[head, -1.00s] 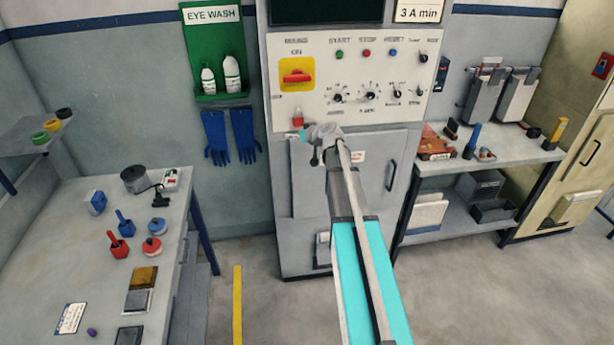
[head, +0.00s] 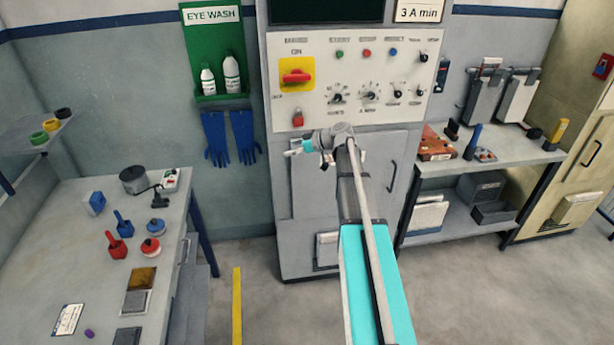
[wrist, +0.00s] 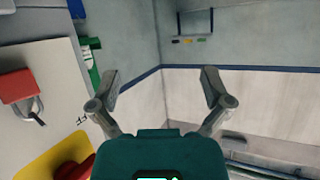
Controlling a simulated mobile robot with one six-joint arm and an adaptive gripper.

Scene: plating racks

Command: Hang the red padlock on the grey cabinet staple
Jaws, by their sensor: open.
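The red padlock (head: 298,119) hangs upright on the front of the grey cabinet (head: 282,60), below the yellow plate. In the wrist view, which is upside down, the padlock (wrist: 18,87) is at the far left, with its metal shackle around a small dark piece at the panel. That piece looks like the staple, but too little of it shows to be sure. My gripper (head: 291,152) is below the padlock in the head view, pointing left and apart from it. In the wrist view my gripper (wrist: 161,82) has its fingers spread with nothing between them.
A yellow plate with a red rotary switch (head: 296,76) is above the padlock. Blue gloves (head: 230,138) and a green eye wash board (head: 216,50) are on the wall to the left. A bench (head: 60,215) with small items stands at the left, and another table (head: 525,148) at the right.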

